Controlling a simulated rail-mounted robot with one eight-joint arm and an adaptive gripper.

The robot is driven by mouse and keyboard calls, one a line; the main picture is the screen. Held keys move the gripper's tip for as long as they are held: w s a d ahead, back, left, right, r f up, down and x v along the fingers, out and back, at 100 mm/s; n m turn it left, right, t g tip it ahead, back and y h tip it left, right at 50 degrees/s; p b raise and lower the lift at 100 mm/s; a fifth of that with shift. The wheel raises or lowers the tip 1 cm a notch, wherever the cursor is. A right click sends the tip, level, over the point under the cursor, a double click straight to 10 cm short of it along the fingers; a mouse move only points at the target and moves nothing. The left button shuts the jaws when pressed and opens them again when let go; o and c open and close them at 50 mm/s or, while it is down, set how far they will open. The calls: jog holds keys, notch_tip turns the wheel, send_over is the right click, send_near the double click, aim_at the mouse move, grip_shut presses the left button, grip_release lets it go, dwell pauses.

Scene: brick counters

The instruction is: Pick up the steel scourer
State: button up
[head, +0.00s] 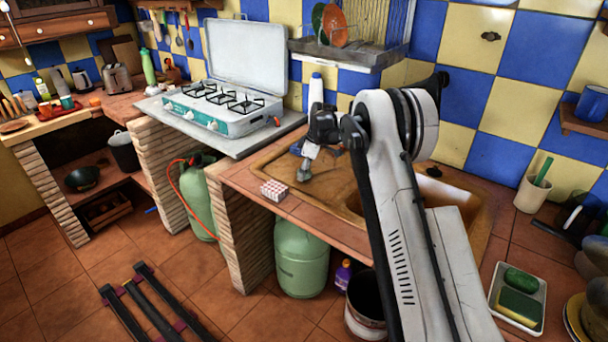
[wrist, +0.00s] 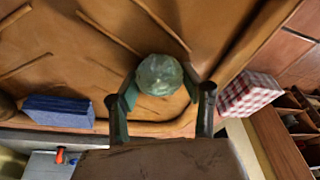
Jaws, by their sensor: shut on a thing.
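The steel scourer (wrist: 160,75) is a rough, grey-green ball in the wrist view. My gripper (wrist: 160,92) has one finger on each side of it and is shut on it. In the head view the grey scourer (head: 304,175) shows small below my gripper (head: 309,156), over the brown drainboard (head: 335,185) beside the sink. I cannot tell whether it touches the board or hangs just above it.
A red-and-white checked box (head: 274,190) stands near the counter's front edge, close to my gripper; it also shows in the wrist view (wrist: 248,93). A blue block (wrist: 60,111) lies on the other side. The gas stove (head: 222,105) is to the left.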

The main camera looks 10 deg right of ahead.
jog(key=shift+r, duration=0.15)
jog(key=shift+c, duration=0.3)
jog(key=shift+r, duration=0.25)
jog(key=r, duration=0.3)
jog(key=shift+s+a+r, duration=0.15)
jog(key=shift+a+r, duration=0.15)
jog(key=shift+r, duration=0.1)
jog(key=s+a+r, duration=0.4)
jog(key=a+r, duration=0.2)
jog(key=a, duration=0.4)
jog(key=shift+s+r+b, duration=0.2)
jog(key=shift+s+b, duration=0.15)
